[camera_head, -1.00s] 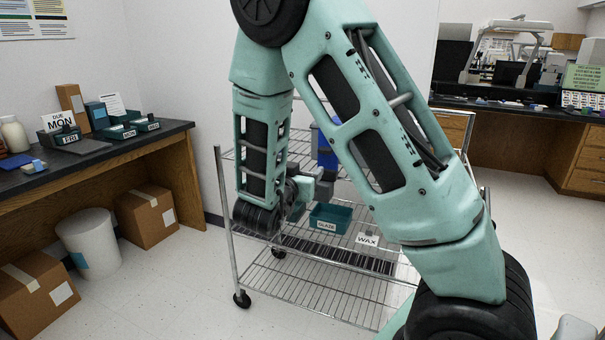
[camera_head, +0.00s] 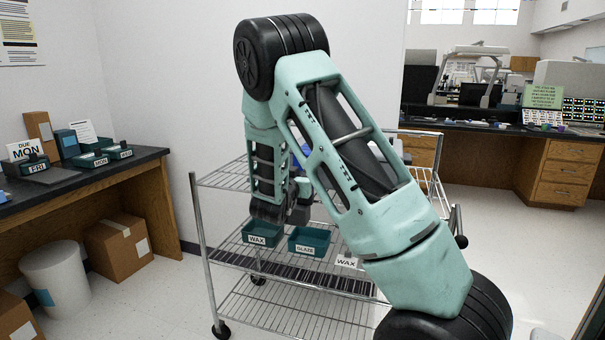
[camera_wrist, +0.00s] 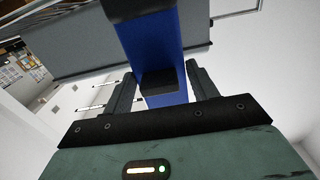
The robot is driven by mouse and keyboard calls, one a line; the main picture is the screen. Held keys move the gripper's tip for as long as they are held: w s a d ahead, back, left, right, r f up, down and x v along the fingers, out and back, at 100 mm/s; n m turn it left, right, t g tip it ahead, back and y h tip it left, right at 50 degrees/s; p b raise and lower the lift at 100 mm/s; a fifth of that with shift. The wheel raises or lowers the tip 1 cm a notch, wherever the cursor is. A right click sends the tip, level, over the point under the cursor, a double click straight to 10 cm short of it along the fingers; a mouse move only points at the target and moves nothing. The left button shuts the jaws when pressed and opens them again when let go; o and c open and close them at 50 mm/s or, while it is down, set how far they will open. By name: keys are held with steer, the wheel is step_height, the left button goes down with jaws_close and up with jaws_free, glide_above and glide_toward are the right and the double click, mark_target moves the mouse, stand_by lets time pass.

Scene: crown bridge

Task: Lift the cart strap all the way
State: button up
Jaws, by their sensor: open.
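The blue strap (camera_wrist: 150,45) fills the middle of the wrist view. It runs down between the fingers of my gripper (camera_wrist: 162,78), with dark blocks across it at the top and between the fingers. The fingers are apart on either side of it, and I cannot tell whether either touches it. In the head view, a small blue patch, likely the strap (camera_head: 301,151), shows behind my arm. My gripper (camera_head: 301,190) there is mostly hidden by my arm, at the wire cart (camera_head: 223,178).
Teal bins (camera_head: 262,232) labelled WAX and GLAZE stand on the cart's middle shelf. A dark-topped counter (camera_head: 95,175) stands at the left, with boxes (camera_head: 116,248) and a white bin (camera_head: 55,278) below. The floor right of the cart is clear.

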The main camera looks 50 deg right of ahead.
steer(key=shift+x, duration=0.9)
